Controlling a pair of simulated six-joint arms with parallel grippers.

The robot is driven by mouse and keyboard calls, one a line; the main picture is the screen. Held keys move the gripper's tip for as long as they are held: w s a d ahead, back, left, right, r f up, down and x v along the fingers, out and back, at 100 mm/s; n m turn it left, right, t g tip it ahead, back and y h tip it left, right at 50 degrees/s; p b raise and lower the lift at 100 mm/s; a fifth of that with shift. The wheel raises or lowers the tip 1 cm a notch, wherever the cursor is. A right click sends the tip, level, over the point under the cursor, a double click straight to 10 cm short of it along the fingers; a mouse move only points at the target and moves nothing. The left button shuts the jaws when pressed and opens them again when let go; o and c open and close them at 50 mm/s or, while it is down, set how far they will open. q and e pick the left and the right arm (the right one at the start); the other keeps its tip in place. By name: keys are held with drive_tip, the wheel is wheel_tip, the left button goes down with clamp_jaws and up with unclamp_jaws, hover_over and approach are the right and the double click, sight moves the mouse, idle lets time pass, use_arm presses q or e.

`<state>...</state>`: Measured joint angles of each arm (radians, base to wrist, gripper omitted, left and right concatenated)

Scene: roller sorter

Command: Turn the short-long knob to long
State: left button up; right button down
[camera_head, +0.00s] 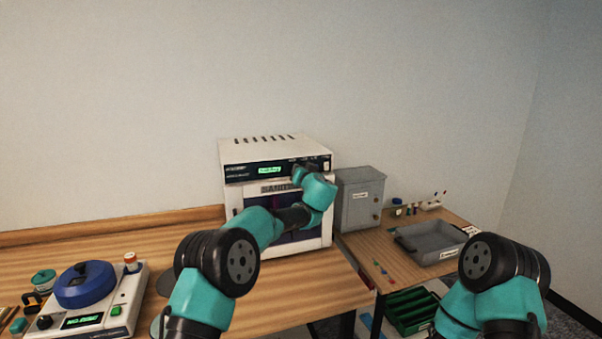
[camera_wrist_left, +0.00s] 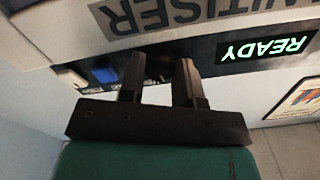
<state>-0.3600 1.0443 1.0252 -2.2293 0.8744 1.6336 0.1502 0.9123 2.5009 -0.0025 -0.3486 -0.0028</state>
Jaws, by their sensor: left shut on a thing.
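The white sanitiser cabinet (camera_head: 277,150) stands on the wooden bench in the head view, with a dark control strip and a lit green display (camera_head: 270,170). In the left wrist view the strip appears upside down, and its display (camera_wrist_left: 267,50) reads READY. My left gripper (camera_wrist_left: 160,65) is at this strip, its two dark fingers shut around a dark knob (camera_wrist_left: 160,72). The knob is mostly hidden between the fingers, and its pointer and short-long marks cannot be read. In the head view my left wrist hides the gripper. My right arm is at lower right, its gripper out of view.
A grey box (camera_head: 360,200) stands right of the cabinet. A grey tray (camera_head: 437,257) is on the right table. A blue-lidded device (camera_head: 86,284) stands at left.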

use_arm(q)
drive_tip(key=shift+m, duration=0.6)
drive_tip(key=o, duration=0.9)
drive_tip(key=shift+n, duration=0.4)
